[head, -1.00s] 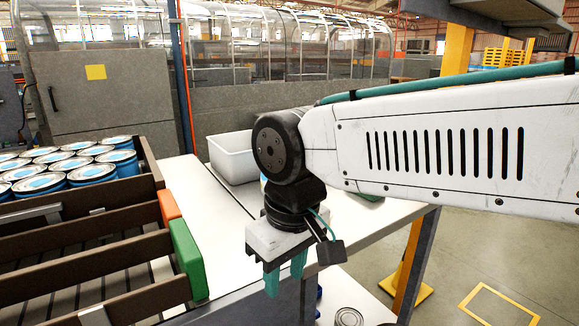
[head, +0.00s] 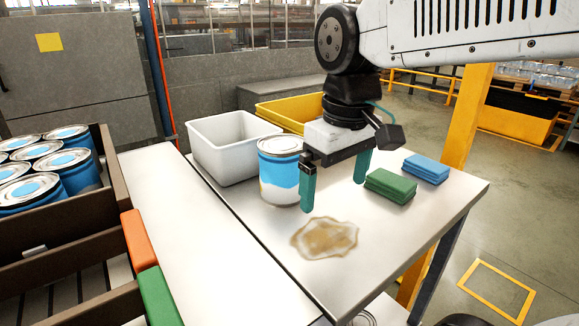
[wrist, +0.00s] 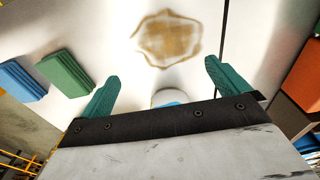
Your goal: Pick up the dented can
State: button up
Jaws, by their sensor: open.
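A blue and white can (head: 279,172) with a metal lid stands upright on the white table, just left of my gripper in the head view. A tan patch shows low on its side; I cannot make out a dent. My gripper (head: 334,194) is open and empty above the table, its green fingers pointing down, wide apart. In the wrist view my gripper (wrist: 162,74) also shows open. There a can top (wrist: 168,98) peeks out past the gripper body, most of it hidden. Part of another can (head: 364,319) shows below the table edge.
A brown stain (head: 325,238) lies on the table in front of my gripper. Green pads (head: 390,186) and blue pads (head: 426,169) lie right. A white bin (head: 228,150) and yellow bin (head: 292,110) stand behind. A crate of several cans (head: 47,165) is at left.

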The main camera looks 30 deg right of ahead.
aim_at(285, 143)
jog(key=w+r+n, duration=0.1)
jog(key=w, duration=0.3)
jog(key=w+a+r+n, duration=0.1)
jog(key=w+r, duration=0.1)
jog(key=w, duration=0.3)
jog(key=w+a+r+n, duration=0.1)
jog(key=w+r+n, duration=0.1)
jog(key=w, duration=0.3)
jog(key=shift+w+r+g, duration=0.15)
jog(key=shift+w+g, duration=0.1)
jog(key=shift+g, duration=0.15)
jog(key=shift+w+f, duration=0.15)
jog(key=shift+f, duration=0.1)
jog(key=f, duration=0.7)
jog(key=shift+w+a+f, duration=0.1)
jog(key=shift+w+a, duration=0.05)
jog(key=shift+a, duration=0.05)
jog(key=c, duration=0.9)
